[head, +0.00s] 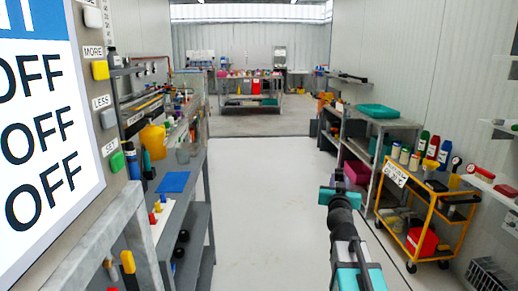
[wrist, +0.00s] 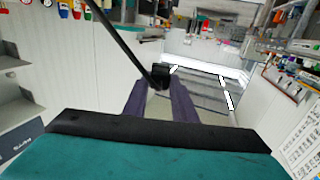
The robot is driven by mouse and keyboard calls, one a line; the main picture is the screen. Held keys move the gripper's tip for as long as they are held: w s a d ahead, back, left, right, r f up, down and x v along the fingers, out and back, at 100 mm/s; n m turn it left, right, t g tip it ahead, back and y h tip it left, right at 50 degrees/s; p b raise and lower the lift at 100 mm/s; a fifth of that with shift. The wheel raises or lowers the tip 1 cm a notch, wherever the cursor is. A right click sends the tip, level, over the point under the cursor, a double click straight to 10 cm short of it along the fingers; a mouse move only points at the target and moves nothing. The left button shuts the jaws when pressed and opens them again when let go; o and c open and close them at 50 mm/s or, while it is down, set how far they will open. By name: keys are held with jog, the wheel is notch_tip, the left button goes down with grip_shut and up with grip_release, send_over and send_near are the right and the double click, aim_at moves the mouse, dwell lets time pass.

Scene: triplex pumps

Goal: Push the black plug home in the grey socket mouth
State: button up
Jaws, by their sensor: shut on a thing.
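My gripper (wrist: 158,90) shows in the wrist view with its two dark purple fingers shut on the black plug (wrist: 160,73). The plug sits between the fingertips, and a black cable runs from it up to the left. In the head view my teal and black arm reaches forward at the lower right, with my gripper (head: 336,194) at its far end over the open floor. The plug cannot be made out there. I cannot pick out the grey socket mouth in either view. The plug touches nothing else that I can see.
A grey bench (head: 196,205) with a blue mat (head: 173,182) stands at the left, beside a large sign panel (head: 45,110). A yellow trolley (head: 432,215) and a shelf unit with a teal tray (head: 378,111) stand at the right. The middle floor (head: 265,190) is clear.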

jog(key=a+r+n+y, duration=0.1)
jog(key=a+y, duration=0.1)
jog(key=a, duration=0.3)
jog(key=s+a+r+n+y, duration=0.1)
jog(key=a+n+y, duration=0.1)
jog(key=a, duration=0.4)
jog(key=shift+a+r+t+y, duration=0.15)
jog(key=shift+r+t+y, duration=0.1)
jog(key=shift+t+y, duration=0.05)
jog(key=shift+s+a+r, duration=0.1)
jog(key=shift+r, duration=0.1)
jog(key=shift+d+f, duration=0.2)
jog(key=shift+f, duration=0.05)
dwell(0.4)
jog(key=shift+w+d+f+m+h, duration=0.3)
jog(key=shift+w+d+h, duration=0.1)
jog(key=shift+d, duration=0.25)
jog(key=shift+d, duration=0.1)
jog(key=shift+w+d+f+m+h, duration=0.15)
jog(key=shift+d+f+h, duration=0.1)
jog(key=shift+d, duration=0.25)
jog(key=shift+d+f+m+h, duration=0.15)
jog(key=shift+d+h, duration=0.1)
jog(key=shift+d, duration=0.25)
